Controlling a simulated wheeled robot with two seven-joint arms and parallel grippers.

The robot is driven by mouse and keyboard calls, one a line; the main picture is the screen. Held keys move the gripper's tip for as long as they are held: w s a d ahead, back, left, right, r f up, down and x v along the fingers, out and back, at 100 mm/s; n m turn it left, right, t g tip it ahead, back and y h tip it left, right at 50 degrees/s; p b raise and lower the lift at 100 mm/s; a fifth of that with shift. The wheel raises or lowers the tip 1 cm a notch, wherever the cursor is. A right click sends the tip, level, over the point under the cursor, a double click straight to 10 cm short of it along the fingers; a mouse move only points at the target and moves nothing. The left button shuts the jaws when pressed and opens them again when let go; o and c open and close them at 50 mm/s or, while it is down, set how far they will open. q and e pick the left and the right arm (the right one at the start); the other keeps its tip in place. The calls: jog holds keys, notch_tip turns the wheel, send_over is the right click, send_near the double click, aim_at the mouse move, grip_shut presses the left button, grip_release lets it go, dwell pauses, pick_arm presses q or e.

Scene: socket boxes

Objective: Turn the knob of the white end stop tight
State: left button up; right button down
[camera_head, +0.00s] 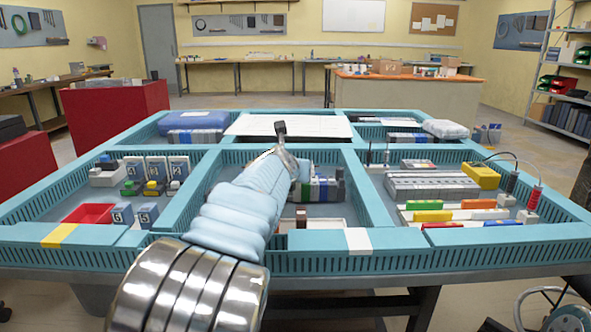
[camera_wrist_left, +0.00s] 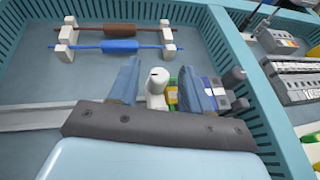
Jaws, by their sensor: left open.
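The white end stop (camera_wrist_left: 156,84) shows in the left wrist view, an upright whitish piece with a rounded knob (camera_wrist_left: 158,74) on top. My left gripper (camera_wrist_left: 161,77) is open, with one blue finger on each side of the knob. The end stop's lower part is hidden behind the gripper's dark bar. In the head view my left arm reaches over the middle compartment to the gripper (camera_head: 282,140) and hides the end stop. My right gripper is not in view.
Green-yellow, blue and white terminal blocks (camera_head: 322,188) stand just right of the end stop. A pale rail (camera_wrist_left: 30,118) runs left. A brown rod (camera_wrist_left: 122,29) and a blue rod (camera_wrist_left: 120,46) rest on white stands. A blue slotted divider (camera_wrist_left: 252,85) bounds the compartment's right side.

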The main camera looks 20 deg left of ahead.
pick_arm(q)
grip_shut()
jog(key=shift+a+h, duration=0.1)
jog(key=shift+h, duration=0.2)
